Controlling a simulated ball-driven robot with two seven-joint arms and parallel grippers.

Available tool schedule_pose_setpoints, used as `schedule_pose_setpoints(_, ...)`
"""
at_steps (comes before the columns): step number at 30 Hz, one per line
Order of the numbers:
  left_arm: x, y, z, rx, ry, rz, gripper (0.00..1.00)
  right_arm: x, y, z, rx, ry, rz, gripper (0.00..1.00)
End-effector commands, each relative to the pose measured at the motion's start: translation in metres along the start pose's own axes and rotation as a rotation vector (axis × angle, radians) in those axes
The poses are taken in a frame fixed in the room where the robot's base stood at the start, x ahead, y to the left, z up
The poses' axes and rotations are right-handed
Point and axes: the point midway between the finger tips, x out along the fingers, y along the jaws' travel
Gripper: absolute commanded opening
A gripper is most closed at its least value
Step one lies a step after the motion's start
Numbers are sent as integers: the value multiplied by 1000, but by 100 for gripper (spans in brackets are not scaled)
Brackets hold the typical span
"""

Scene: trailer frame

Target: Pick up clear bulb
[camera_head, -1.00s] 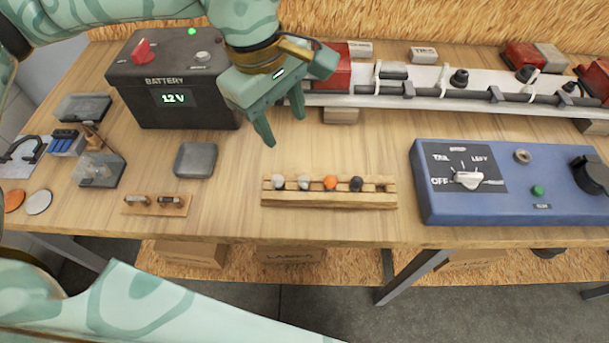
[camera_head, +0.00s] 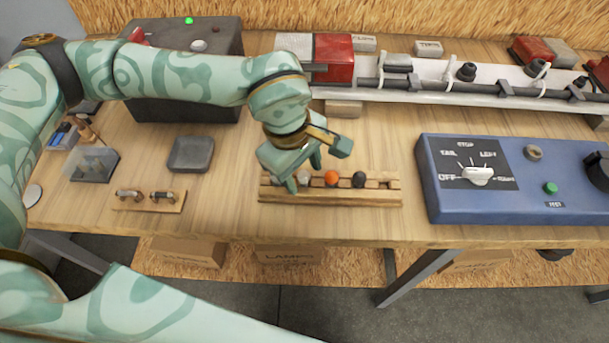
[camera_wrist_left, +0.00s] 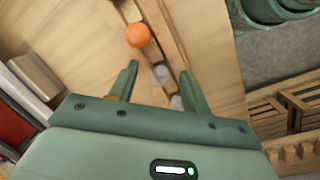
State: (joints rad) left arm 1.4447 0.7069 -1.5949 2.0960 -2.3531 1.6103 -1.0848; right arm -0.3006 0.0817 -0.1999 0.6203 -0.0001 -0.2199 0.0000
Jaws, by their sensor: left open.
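The wooden bulb rack (camera_head: 335,195) lies near the front of the bench and holds a row of small bulbs. A pale, clear-looking bulb (camera_head: 304,179) stands beside the orange bulb (camera_head: 331,178), with a dark bulb (camera_head: 359,180) to its right. The wrist view shows two pale bulbs, one (camera_wrist_left: 160,74) near the orange one (camera_wrist_left: 138,35) and another (camera_wrist_left: 177,102) closer to the palm; I cannot tell which is the clear one. My left gripper (camera_head: 303,177) is open over the rack's left part, its fingers (camera_wrist_left: 159,70) either side of the pale bulbs. My right gripper is out of view.
The blue switch box (camera_head: 440,205) stands right of the rack. A grey tray (camera_head: 191,155) and a small wooden holder (camera_head: 149,201) lie to the left. The black battery (camera_head: 215,45) and the white rail (camera_head: 440,98) are behind. Bare bench separates the rack and switch box.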

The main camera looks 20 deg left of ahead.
Motion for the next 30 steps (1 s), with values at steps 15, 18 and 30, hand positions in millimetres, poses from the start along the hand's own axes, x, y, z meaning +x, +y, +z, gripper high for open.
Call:
schedule_pose_setpoints(15, -1, 0, 0, 0, 0, 1, 12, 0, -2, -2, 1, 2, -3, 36)
schedule_pose_setpoints(18, -1, 0, 0, 0, 0, 1, 12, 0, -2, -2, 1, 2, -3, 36)
schedule_pose_setpoints(30, -43, 2, 9, 3, 0, 5, 12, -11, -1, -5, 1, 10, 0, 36)
